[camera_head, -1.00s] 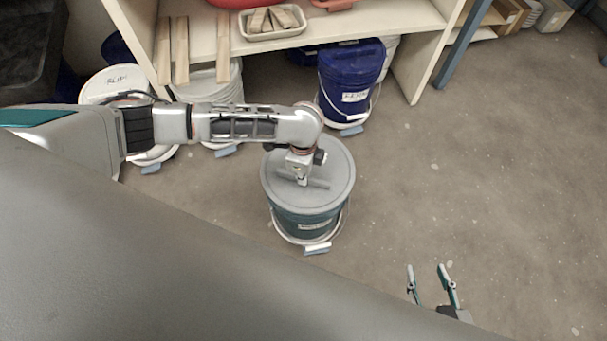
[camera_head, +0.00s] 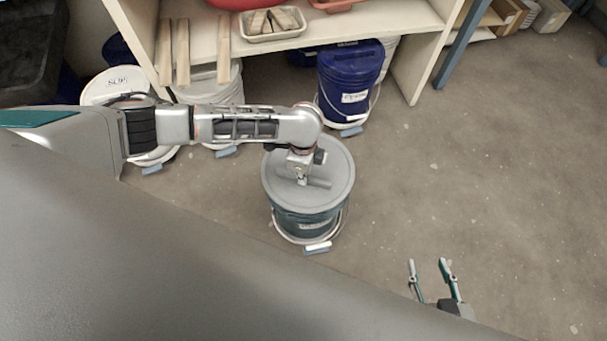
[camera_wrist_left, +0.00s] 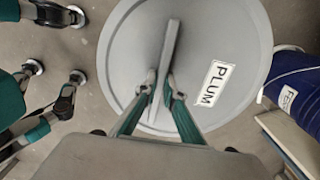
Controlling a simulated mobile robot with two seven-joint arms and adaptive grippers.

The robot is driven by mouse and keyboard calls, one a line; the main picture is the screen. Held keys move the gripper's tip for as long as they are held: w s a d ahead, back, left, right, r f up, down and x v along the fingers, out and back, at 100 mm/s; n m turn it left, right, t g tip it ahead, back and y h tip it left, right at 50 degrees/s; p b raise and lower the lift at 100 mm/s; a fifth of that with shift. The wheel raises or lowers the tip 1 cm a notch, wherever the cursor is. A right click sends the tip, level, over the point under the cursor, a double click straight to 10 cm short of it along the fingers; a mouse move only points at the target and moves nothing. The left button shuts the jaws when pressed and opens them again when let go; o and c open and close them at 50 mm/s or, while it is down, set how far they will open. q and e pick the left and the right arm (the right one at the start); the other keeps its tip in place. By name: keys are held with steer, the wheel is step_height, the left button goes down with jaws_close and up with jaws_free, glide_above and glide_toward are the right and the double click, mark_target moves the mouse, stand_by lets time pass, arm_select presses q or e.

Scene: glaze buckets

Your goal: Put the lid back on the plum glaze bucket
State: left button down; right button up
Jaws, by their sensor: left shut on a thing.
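The plum lid is a round grey disc (camera_head: 335,165) with a bar handle and a white PLUM label, read in the left wrist view (camera_wrist_left: 235,50). It covers the top of the teal bucket (camera_head: 290,222) on the floor and looks level. I cannot tell whether it is fully seated or a hair above the rim. My left gripper (camera_head: 302,181) is over the lid's middle, its fingers shut on the bar handle (camera_wrist_left: 170,50). The bucket's inside is hidden, and its front label is too small to read. My right gripper (camera_head: 431,267) is open and empty, away to the lower right.
A dark blue bucket (camera_head: 350,75) stands close behind, partly under the white shelf (camera_head: 425,20). White buckets (camera_head: 113,84) stand at the left behind my left arm. Wooden sticks and a tray (camera_head: 270,33) lie on the shelf. The floor (camera_head: 480,150) at right is clear.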

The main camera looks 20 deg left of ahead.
arm_select(q)
steer(key=shift+f, duration=0.65)
stand_by(1.4)
steer(key=shift+f+p, duration=0.15)
steer(key=shift+p, duration=0.2)
stand_by(0.6)
steer(key=c, duration=2.1)
jaws_free()
steer(key=o, duration=0.5)
